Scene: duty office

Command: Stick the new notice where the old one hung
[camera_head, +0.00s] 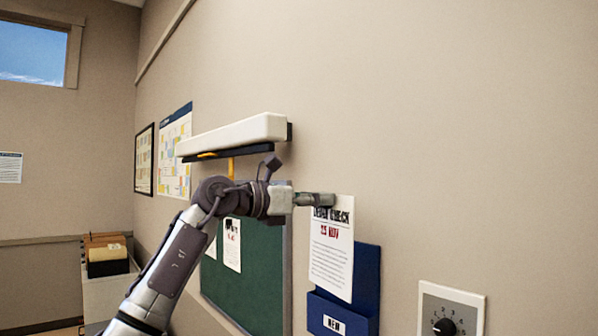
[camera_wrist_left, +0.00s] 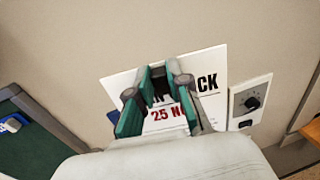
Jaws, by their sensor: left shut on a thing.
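My left gripper (camera_head: 325,199) is shut on the top edge of a white notice (camera_head: 331,258) with black heading and red "25 NOV" text. The notice hangs upright from the fingers, in front of a blue wall pocket (camera_head: 368,285) labelled "NEW". In the left wrist view the fingers (camera_wrist_left: 157,75) cover part of the heading on the notice (camera_wrist_left: 211,103). The green notice board (camera_head: 252,290) is on the wall to the left, with a white sheet (camera_head: 232,245) on it and another partly hidden by my arm. The board's edge also shows in the left wrist view (camera_wrist_left: 35,145). My right gripper is out of view.
A white wall-mounted fixture (camera_head: 235,136) juts out above the board. A dial panel (camera_head: 451,310) is on the wall right of the pocket. A calendar (camera_head: 175,150) and a framed chart (camera_head: 144,160) hang farther left. The wall above the pocket is bare.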

